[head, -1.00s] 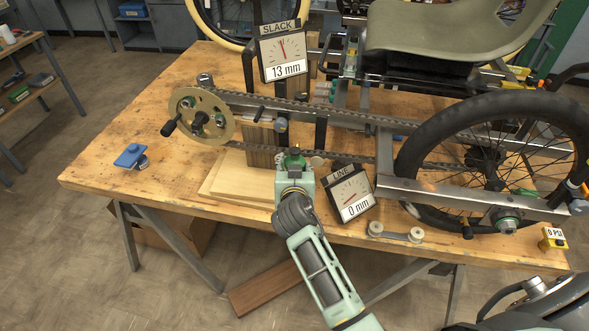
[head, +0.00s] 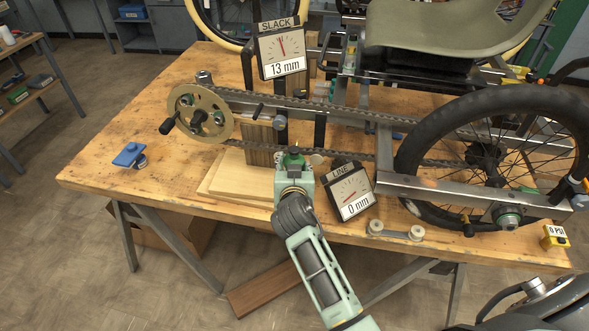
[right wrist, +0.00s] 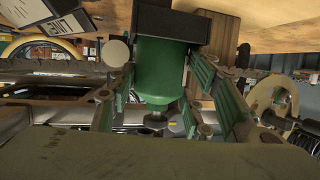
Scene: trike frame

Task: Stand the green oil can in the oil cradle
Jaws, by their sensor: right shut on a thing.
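The green oil can (head: 293,159) is at the front of the workbench in the head view, with its dark spout upward. My right gripper (head: 292,172) is shut on it. In the right wrist view, which is upside down, the green can (right wrist: 160,68) stands between the gripper's fingers (right wrist: 155,100). A dark square block (right wrist: 170,24), apparently the oil cradle, is at the can's base. The can looks upright and its base meets or enters the block; how deep it sits is hidden. In the head view my arm hides the cradle. My left gripper is out of view.
The SLACK gauge (head: 282,50) reads 13 mm; the LINE gauge (head: 350,192) stands just right of my gripper. Wooden boards (head: 240,178) lie to the left. The bench's front-left is mostly clear.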

